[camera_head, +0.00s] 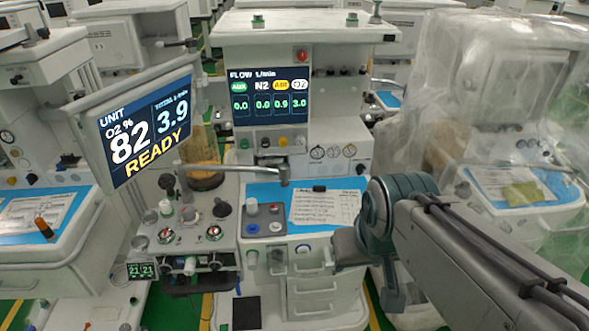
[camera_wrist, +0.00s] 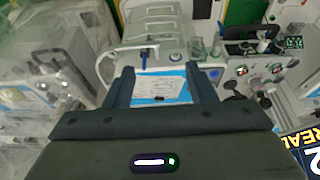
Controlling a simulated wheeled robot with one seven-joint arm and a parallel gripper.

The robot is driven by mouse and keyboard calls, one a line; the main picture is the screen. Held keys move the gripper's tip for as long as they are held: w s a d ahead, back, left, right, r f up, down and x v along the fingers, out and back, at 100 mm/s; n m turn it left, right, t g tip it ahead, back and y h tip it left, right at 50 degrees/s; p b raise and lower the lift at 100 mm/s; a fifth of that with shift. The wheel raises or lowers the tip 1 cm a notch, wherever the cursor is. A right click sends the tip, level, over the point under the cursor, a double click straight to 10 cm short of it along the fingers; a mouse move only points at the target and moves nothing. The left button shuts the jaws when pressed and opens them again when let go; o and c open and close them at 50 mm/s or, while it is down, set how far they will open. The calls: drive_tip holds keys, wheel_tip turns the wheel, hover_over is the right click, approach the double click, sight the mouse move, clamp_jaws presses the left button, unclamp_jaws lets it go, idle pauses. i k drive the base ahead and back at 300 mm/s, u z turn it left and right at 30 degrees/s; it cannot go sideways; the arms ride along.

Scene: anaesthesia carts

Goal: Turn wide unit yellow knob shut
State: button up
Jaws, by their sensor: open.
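The wide unit (camera_head: 310,25) is the white cart in the middle of the head view. A small yellow knob (camera_head: 283,142) sits in a row of knobs below its flow display (camera_head: 268,97), between a black knob and a white one. The display reads 0.9 under the yellow AIR label. My gripper (camera_head: 345,248) is in front of the cart's right side, below and to the right of the knob and well apart from it. In the wrist view my gripper (camera_wrist: 162,82) is open, with nothing between its fingers. I cannot make out the yellow knob there.
A tilted screen (camera_head: 143,125) reading READY stands at left. A metal arm (camera_head: 235,168) crosses below the knob row. A paper sheet (camera_head: 325,207) lies on the blue work surface. A plastic-covered cart (camera_head: 500,130) stands at right; another cart (camera_head: 40,255) stands at left.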

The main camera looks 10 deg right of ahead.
sight(282, 141)
drive_tip(key=k, duration=0.55)
drive_tip(key=u, duration=0.45)
drive_tip(key=i, duration=1.25)
drive_tip(key=u, duration=0.6)
